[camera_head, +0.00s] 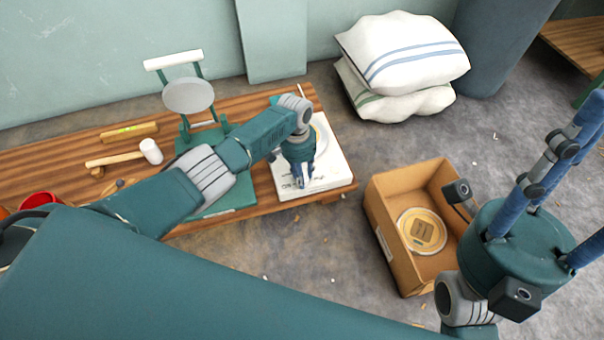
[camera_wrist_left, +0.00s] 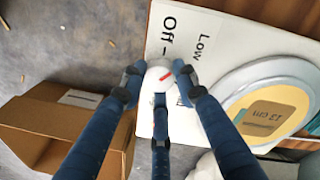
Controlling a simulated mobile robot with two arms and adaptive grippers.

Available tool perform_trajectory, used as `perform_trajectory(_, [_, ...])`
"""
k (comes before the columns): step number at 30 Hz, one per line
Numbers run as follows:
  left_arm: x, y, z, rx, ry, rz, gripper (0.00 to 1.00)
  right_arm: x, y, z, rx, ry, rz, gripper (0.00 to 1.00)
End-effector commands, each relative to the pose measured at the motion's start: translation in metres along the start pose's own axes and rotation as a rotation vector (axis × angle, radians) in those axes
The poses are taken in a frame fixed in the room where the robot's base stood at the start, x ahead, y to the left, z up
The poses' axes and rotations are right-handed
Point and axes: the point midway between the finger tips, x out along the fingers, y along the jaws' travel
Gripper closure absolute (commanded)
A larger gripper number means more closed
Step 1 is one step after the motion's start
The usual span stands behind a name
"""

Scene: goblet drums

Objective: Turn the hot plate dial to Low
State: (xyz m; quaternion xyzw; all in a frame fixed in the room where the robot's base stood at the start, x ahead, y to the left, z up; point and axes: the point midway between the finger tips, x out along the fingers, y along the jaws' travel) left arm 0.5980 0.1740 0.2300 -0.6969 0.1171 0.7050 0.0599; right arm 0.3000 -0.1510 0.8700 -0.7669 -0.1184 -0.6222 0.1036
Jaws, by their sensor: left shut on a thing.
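The white hot plate (camera_head: 332,178) sits at the right end of the wooden bench. My left gripper (camera_head: 300,180) reaches down over its front edge. In the left wrist view the hot plate (camera_wrist_left: 223,45) shows "Off" and "Low" labels. Its round white dial (camera_wrist_left: 160,78) has a red mark, slanting up to the right in that view; which label it points to I cannot tell. The three blue fingers of my left gripper (camera_wrist_left: 159,84) are closed around the dial. My right gripper (camera_head: 575,190) is at the right, its blue fingers apart and empty, their tips cut off by the frame.
A round plate marked 13 cm (camera_wrist_left: 275,90) lies on the hot plate. A cardboard box (camera_head: 385,225) holding a yellow disc (camera_head: 422,231) stands on the floor to the right. A mallet (camera_head: 150,151) and a green stand (camera_head: 188,138) are on the bench. Cushions (camera_head: 410,55) lie behind.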

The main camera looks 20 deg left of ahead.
Motion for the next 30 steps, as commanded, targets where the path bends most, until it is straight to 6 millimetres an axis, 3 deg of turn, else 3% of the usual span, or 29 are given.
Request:
perform_trajectory(15, [0.0002,0.0002,-0.0012,0.312,-0.024,-0.001,0.96,-0.0044,-0.0001,0.0011,0.000,0.000,0.000,0.60])
perform_trajectory(30, [-0.0002,0.0006,-0.0015,0.359,-0.027,0.000,0.96,-0.0046,0.0000,0.0010,0.000,0.000,0.000,0.60])
